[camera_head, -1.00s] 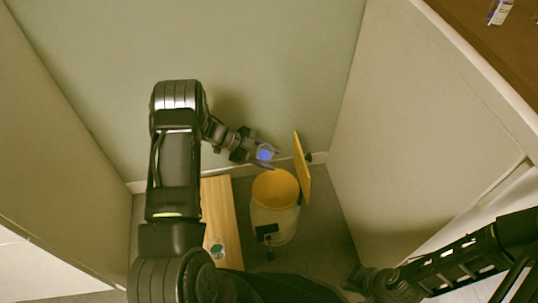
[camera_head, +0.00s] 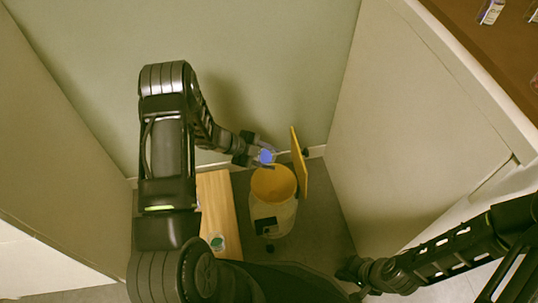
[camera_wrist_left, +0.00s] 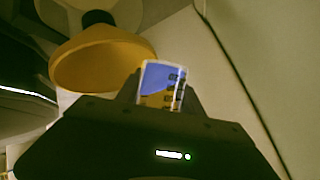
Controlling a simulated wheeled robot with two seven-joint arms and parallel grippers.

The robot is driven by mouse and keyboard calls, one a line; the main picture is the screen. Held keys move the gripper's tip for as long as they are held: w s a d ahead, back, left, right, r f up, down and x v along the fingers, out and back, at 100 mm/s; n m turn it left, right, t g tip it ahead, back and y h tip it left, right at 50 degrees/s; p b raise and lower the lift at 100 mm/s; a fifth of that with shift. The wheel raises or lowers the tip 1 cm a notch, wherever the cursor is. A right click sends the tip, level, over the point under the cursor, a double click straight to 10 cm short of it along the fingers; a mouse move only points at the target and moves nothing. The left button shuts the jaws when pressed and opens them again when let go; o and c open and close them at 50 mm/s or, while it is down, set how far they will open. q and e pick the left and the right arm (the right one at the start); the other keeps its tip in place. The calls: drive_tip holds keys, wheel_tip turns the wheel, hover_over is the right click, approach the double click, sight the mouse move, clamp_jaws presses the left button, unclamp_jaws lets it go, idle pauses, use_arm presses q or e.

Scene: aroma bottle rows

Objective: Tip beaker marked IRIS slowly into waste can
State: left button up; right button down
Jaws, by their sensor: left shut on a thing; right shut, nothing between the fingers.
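My left gripper (camera_head: 262,149) is shut on a small clear beaker (camera_head: 266,156) with blue in it. In the left wrist view the beaker (camera_wrist_left: 162,84) sits between the fingers, with blue and amber areas and dark marks too small to read. The waste can (camera_head: 273,213) is white with a yellow inside and stands on the floor with its yellow lid (camera_head: 299,163) raised. The beaker is at the can's far rim in the head view; I cannot tell its height above it. The can's yellow rim (camera_wrist_left: 100,62) also shows in the left wrist view. My right gripper (camera_head: 350,275) is shut and empty, low at the bottom.
A narrow wooden bench (camera_head: 218,205) stands left of the can, with a greenish round item (camera_head: 217,243) on it. Walls close in at the back, left and right. A brown shelf with small bottles (camera_head: 491,12) is at the top right.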

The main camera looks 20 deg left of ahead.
use_arm(q)
drive_tip(key=shift+r, duration=0.15)
drive_tip(key=shift+m+t+y+b, duration=0.3)
drive_tip(key=shift+m+y+b, duration=0.1)
drive_tip(key=shift+y+b, duration=0.1)
drive_tip(key=shift+w+r+m+t+y+b, duration=0.1)
drive_tip(key=shift+r+m+t+y+b, duration=0.3)
drive_tip(key=shift+b, duration=1.05)
drive_tip(key=shift+a+r+t+y+b, duration=0.25)
drive_tip(key=shift+y+b, duration=0.35)
drive_tip(key=shift+b, duration=1.35)
drive_tip(key=shift+d+m+t+b, duration=0.1)
drive_tip(key=shift+m+t+b, duration=0.3)
drive_tip(key=shift+b, duration=1.1)
use_arm(e)
wheel_tip(320, 180, down, 11)
drive_tip(key=w+d, duration=0.1)
drive_tip(key=w, duration=0.1)
drive_tip(key=shift+w+t+h, duration=0.15)
drive_tip(key=shift+t+h, duration=0.15)
drive_tip(key=shift+t, duration=0.1)
drive_tip(key=shift+f, duration=0.15)
use_arm(q)
drive_tip(key=shift+f+m+t+y+b, duration=0.3)
drive_tip(key=shift+y+b, duration=0.3)
drive_tip(key=shift+b, duration=1.85)
drive_tip(key=shift+r, duration=0.1)
use_arm(e)
wheel_tip(320, 180, down, 5)
